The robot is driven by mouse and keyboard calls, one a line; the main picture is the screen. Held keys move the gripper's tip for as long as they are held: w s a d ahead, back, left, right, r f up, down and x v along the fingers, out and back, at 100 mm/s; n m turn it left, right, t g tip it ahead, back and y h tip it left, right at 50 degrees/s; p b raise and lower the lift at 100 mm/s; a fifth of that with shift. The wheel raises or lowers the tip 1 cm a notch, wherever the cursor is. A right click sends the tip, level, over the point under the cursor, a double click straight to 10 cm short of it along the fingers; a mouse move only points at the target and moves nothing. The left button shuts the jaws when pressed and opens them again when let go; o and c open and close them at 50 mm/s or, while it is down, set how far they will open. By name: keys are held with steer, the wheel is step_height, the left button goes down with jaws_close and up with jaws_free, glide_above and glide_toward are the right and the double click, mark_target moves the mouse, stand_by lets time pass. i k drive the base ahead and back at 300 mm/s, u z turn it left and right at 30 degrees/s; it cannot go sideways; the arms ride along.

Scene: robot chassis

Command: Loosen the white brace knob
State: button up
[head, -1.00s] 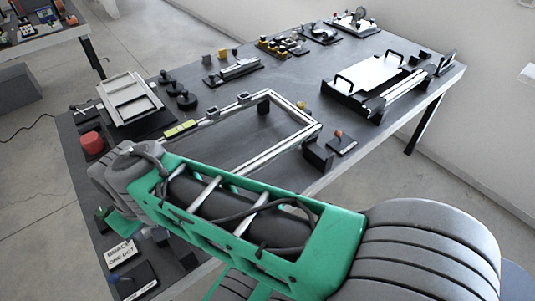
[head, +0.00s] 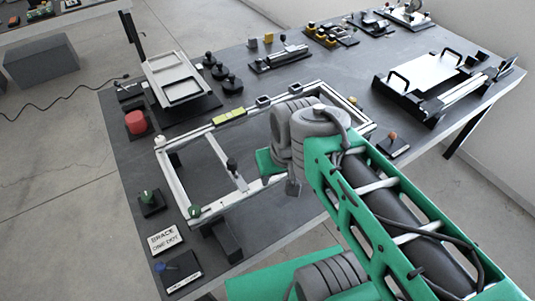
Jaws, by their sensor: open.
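A small whitish knob (head: 160,141) stands on the left corner of the light metal frame (head: 178,190) on the table. A green knob (head: 195,211) is at the frame's near left corner. A dark knob (head: 232,165) stands on the slanted cross bar (head: 222,150) inside the frame. A sign (head: 164,240) with the word BRACE lies near the table's front left edge. My arm's bulky grey joint and green links cover the right part of the frame. I cannot make out my gripper's fingers.
A red round button (head: 136,122), a green knob on a black base (head: 151,199) and a blue knob on a black plate (head: 180,269) stand left of the frame. A tilted tray (head: 180,80) and several black knobs are behind. A handled white plate (head: 432,75) is at right.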

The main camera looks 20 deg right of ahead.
mark_target(160, 140)
steer(key=u, duration=0.05)
steer(key=k, duration=0.5)
steer(key=u, duration=1.3)
steer(key=i, duration=0.6)
steer(key=z, duration=0.85)
